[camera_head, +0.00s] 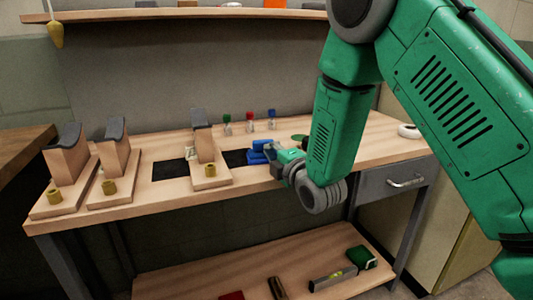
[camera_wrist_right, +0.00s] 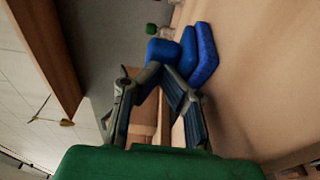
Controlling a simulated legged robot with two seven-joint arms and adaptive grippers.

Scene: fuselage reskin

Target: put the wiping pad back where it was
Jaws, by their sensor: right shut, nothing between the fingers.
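A blue block-like object (camera_head: 258,152), which looks like the wiping pad, rests on the workbench (camera_head: 380,150) beside a dark square. In the right wrist view the blue object (camera_wrist_right: 203,52) shows a flat slab with a raised block, just beyond the fingertips. My right gripper (camera_head: 275,158) is just to the right of it in the head view. In the right wrist view my right gripper (camera_wrist_right: 163,85) is shut and empty. Whether the fingertips touch the blue object I cannot tell. My left gripper is not in view.
Wooden stands with dark curved tops (camera_head: 66,150) line the bench's left and middle. Small green, red and blue-topped bottles (camera_head: 250,123) stand behind. A white ring (camera_head: 409,131) lies at the right. A lower shelf (camera_head: 200,280) holds several items. An upper shelf (camera_head: 180,14) spans the back.

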